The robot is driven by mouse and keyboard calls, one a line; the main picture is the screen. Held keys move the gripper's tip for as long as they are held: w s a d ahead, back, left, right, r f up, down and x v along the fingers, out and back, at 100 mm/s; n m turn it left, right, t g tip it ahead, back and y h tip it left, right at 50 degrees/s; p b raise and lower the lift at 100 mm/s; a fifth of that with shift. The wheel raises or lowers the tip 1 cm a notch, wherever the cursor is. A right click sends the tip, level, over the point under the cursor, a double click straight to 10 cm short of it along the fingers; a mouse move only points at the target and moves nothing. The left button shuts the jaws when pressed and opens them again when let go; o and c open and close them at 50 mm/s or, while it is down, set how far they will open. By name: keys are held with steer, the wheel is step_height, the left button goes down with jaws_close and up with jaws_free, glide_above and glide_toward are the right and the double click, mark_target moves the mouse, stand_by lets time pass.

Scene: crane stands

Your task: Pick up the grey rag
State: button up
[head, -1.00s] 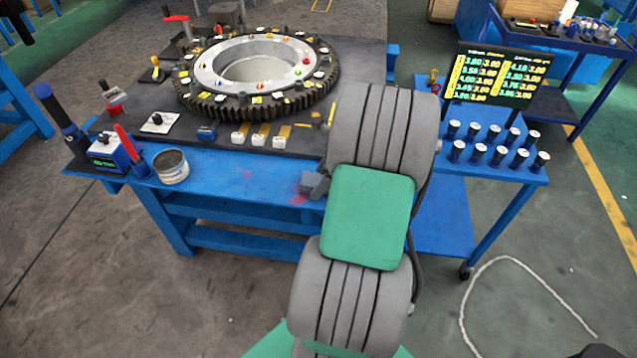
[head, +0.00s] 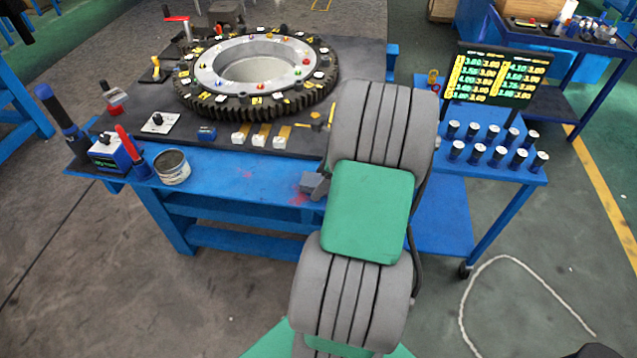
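I see no clear grey rag in the head view. A small grey piece (head: 313,184) shows at the front edge of the blue workbench (head: 235,180), just left of my arm; I cannot tell if it is cloth or part of my arm's end. My arm, with grey ribbed joints and a green panel, reaches up over the right front of the bench and hides what lies behind it. My gripper is not visible.
A large toothed ring (head: 258,72) lies on the bench's dark top. A tin (head: 172,167), a blue box (head: 110,153) and several small parts stand around it. At right, a blue cart (head: 500,180) holds several cylinders and a display (head: 497,75). A white rope (head: 520,262) lies on the floor.

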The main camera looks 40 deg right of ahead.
mark_target(315, 181)
steer(key=c, duration=1.5)
steer(key=shift+b, duration=0.3)
steer(key=shift+r, duration=0.4)
steer(key=r, duration=0.3)
steer(key=shift+s+r, duration=0.25)
steer(key=shift+r, duration=0.1)
steer(key=s+a+r, duration=0.4)
steer(key=s+r, duration=0.5)
steer(key=s, duration=0.4)
steer(key=shift+p, duration=0.3)
